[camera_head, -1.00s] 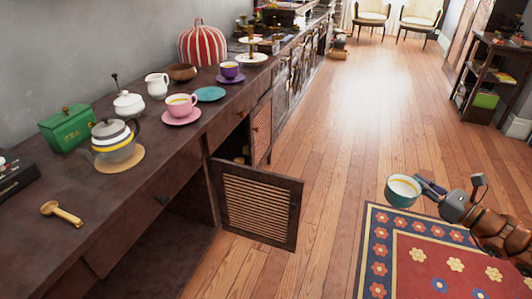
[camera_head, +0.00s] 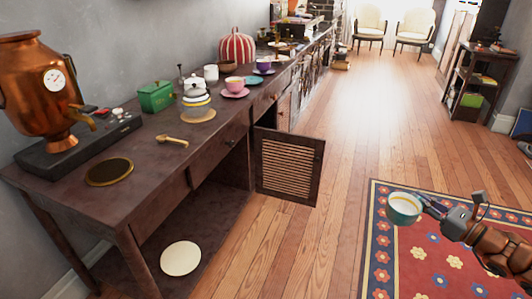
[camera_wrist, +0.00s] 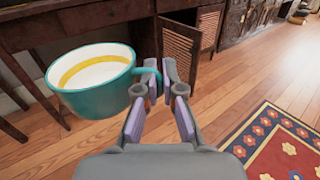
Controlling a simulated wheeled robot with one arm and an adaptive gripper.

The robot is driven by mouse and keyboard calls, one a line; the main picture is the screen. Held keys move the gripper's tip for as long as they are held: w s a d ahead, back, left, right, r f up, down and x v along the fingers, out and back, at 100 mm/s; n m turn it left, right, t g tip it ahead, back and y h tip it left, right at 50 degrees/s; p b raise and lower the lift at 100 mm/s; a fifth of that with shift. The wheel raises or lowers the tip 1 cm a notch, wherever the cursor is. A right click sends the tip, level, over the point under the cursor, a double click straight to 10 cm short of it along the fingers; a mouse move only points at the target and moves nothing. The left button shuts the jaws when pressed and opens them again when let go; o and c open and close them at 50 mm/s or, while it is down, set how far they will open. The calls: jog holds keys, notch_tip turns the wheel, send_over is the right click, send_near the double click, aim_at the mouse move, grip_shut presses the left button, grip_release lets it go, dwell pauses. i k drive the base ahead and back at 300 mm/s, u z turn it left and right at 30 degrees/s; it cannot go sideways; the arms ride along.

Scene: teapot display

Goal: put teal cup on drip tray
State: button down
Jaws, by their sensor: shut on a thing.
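The teal cup (camera_head: 404,208) is upright, with a pale inside and a yellow band. My gripper (camera_head: 432,203) is shut on its handle and holds it in the air, with the rug beyond it in the head view. In the wrist view the cup (camera_wrist: 95,82) hangs left of the gripper (camera_wrist: 163,88), its handle between the fingers. A round dark disc with a brass rim, apparently the drip tray (camera_head: 110,172), lies bare on the counter in front of the copper samovar (camera_head: 42,88). The cup is far to the right of it.
The dark wooden counter (camera_head: 80,204) bears a green tea tin (camera_head: 156,97), a teapot, a wooden scoop (camera_head: 172,141) and several cups. A slatted cabinet door (camera_head: 287,167) stands open into the room. A pale round disc (camera_head: 181,258) lies beneath the counter.

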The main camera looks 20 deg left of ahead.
aim_at(111, 168)
jog(key=u, duration=2.5)
